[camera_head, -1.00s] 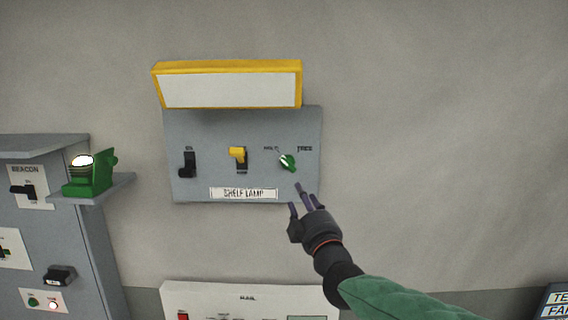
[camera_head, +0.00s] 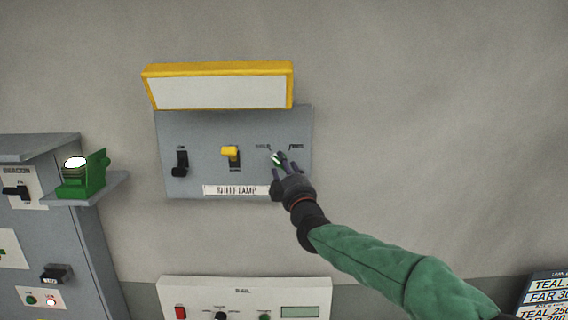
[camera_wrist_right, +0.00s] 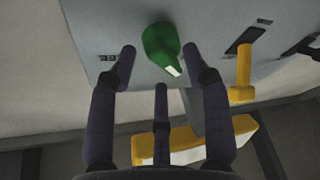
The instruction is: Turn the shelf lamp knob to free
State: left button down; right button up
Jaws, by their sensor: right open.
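The shelf lamp panel (camera_head: 205,185) is a grey plate on the wall with a yellow-framed white lamp (camera_head: 218,92) above it. Its green knob (camera_wrist_right: 158,42) has a white pointer mark. In the head view the knob is mostly hidden behind my right gripper (camera_head: 281,161), below the HOLD and FREE labels. In the wrist view the lamp is at the bottom and the pointer faces lower right, away from the FREE label. My right gripper (camera_wrist_right: 159,62) is open, with fingertips around the knob's sides; contact cannot be told. My left gripper is out of view.
Left of the knob are a yellow-handled switch (camera_head: 230,153) and a black switch (camera_head: 181,163). A white panel (camera_head: 195,290) is below.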

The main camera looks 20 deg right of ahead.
jog(key=shift+w, duration=0.45)
jog(key=shift+s, duration=0.15)
jog(key=shift+c, duration=0.6)
grip_shut()
